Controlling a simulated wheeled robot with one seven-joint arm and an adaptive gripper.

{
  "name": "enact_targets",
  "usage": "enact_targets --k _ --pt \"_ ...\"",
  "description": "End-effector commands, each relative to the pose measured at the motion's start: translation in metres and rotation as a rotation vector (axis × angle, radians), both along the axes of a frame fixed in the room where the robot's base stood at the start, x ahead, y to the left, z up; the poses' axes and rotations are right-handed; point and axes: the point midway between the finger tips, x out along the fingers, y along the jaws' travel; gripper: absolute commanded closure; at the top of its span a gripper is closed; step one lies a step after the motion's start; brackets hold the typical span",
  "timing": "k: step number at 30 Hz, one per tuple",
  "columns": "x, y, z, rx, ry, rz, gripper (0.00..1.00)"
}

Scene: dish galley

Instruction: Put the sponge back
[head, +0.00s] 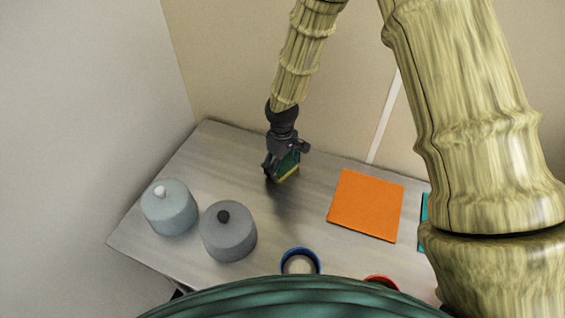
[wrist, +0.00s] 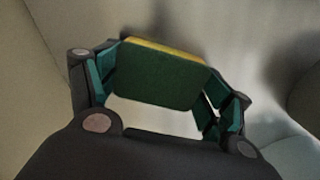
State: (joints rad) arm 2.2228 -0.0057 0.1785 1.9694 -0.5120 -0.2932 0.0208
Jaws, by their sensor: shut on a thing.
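The sponge (head: 288,172) is green with a yellow layer. It is between the fingers of my gripper (head: 281,168), over the back left part of the metal table. In the wrist view the sponge (wrist: 158,76) is gripped between the two teal-padded fingers of my gripper (wrist: 162,90), its green face toward the camera and its yellow edge at the top. The head view does not show clearly whether the sponge touches the table.
A light blue-grey lidded pot (head: 170,211) with a white knob and a grey one (head: 229,236) with a black knob stand at the left. An orange cloth (head: 366,206) lies at the right. A blue-rimmed cup (head: 301,254) and a red item (head: 381,281) are in front. Walls border the table.

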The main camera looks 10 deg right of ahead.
Motion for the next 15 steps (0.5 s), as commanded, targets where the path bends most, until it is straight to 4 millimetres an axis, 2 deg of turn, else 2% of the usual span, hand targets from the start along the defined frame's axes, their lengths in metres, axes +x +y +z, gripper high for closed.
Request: enact_targets --k 4,5,7,8,15 --pt "-0.0013 0.0 -0.0016 -0.001 0.003 0.0 0.4" --pt "-0.0013 0.0 -0.0016 -0.001 0.003 0.0 0.15" --pt "-0.0013 0.0 -0.0016 0.0 0.002 0.0 0.03" --pt "-0.0012 0.0 -0.0015 0.0 0.002 0.0 0.0" --pt "-0.001 -0.0001 -0.0011 0.0 0.002 0.0 0.0"
